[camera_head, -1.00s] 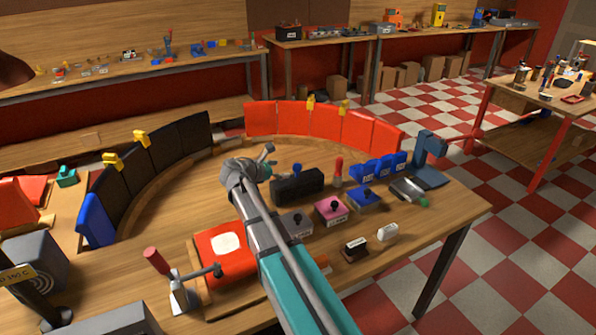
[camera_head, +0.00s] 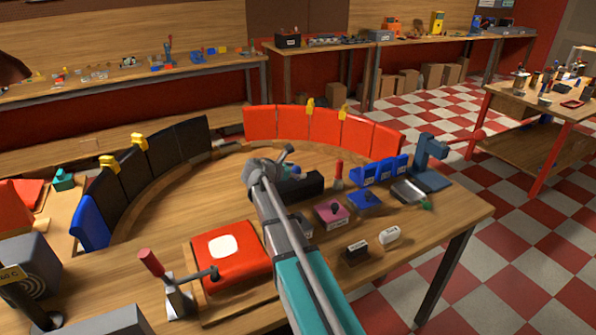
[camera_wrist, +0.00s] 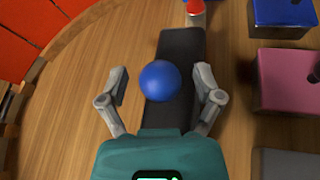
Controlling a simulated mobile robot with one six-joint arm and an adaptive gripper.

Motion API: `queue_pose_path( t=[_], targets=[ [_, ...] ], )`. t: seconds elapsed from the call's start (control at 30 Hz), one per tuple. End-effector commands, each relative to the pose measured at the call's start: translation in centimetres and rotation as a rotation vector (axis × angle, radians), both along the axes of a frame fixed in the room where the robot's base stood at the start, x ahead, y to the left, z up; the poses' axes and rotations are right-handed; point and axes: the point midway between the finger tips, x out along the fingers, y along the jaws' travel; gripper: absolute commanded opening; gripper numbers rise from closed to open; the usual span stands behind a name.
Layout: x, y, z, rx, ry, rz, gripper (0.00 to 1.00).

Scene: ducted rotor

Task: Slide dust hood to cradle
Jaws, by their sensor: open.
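A long black block (camera_head: 310,187) with a round blue knob (camera_wrist: 160,81) stands on the curved wooden bench; it appears to be the dust hood, though no label confirms this. In the wrist view the black block (camera_wrist: 178,50) lies under the knob. My gripper (camera_wrist: 161,78) is open, with one finger on each side of the knob and a visible gap on both sides. In the head view my gripper (camera_head: 284,158) is over the left end of the block, and my arm hides part of it. I cannot tell which thing is the cradle.
A pink block (camera_head: 331,214), a blue block (camera_head: 364,200) and a grey block (camera_wrist: 285,163) stand right of the black block. A red-topped post (camera_head: 338,173) is near its far end. Red panels (camera_head: 325,128) curve behind. Bare wood lies to the left.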

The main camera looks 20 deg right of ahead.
Motion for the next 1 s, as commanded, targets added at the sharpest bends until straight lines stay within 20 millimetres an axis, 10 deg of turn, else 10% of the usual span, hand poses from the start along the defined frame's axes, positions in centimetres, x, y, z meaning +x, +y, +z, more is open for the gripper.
queue_pose_path(
  t=[0.5,1.0],
  targets=[
    [0.0,0.1,0.0,0.0,0.0,0.001,0.0],
    [-0.5,0.3,0.0,0.0,0.0,-0.016,0.0]
  ],
)
